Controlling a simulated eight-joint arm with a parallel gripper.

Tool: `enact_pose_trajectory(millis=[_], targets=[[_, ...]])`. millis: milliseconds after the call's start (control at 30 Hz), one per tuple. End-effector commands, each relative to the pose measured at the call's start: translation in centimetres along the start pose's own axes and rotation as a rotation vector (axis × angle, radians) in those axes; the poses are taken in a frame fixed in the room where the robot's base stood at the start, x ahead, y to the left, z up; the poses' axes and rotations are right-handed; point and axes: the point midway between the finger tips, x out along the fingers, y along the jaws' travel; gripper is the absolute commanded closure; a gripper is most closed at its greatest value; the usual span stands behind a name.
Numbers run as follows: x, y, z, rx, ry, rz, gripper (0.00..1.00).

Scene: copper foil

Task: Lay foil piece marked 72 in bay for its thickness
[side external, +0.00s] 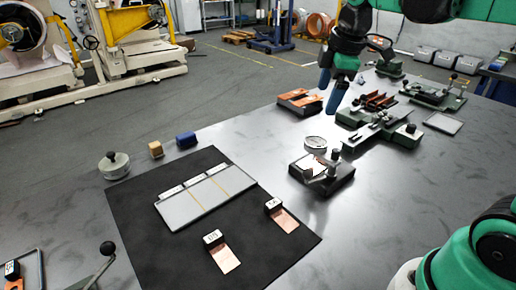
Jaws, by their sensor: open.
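Two copper foil pieces lie flat on the black mat (130,225), each with a small black marked block at one end: a front foil (228,262) with its block (213,239), and a right foil (287,221) with its block (273,204). The marks are too small for me to read surely. A grey tray (190,208) with three bays, split by thin yellow lines, lies on the mat; its white labels are unreadable and its bays look empty. My gripper (328,101), with blue fingers, is open and empty above the table's far side, well away from both foils.
A dial gauge stand (322,180) sits right of the mat. Green and black fixtures (380,120) and a copper-topped block (300,101) stand behind. A round lidded weight (114,166), a wooden block (156,149) and a blue block (186,139) stand left.

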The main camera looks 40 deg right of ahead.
Motion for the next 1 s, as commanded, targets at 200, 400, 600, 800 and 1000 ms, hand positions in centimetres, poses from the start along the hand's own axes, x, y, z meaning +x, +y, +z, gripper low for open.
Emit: enact_pose_trajectory(millis=[200,400,600,800,1000], targets=[[2.0,4.4,2.4,-0.428,-0.049,-0.167,0.16],[5.3,5.5,4.1,-0.666,-0.027,-0.268,0.16],[10.2,4.3,4.6,-0.665,-0.028,-0.265,0.16],[12.8,3.7,4.9,-0.664,-0.028,-0.264,0.16],[15.2,3.1,5.2,-0.664,-0.028,-0.263,0.16]])
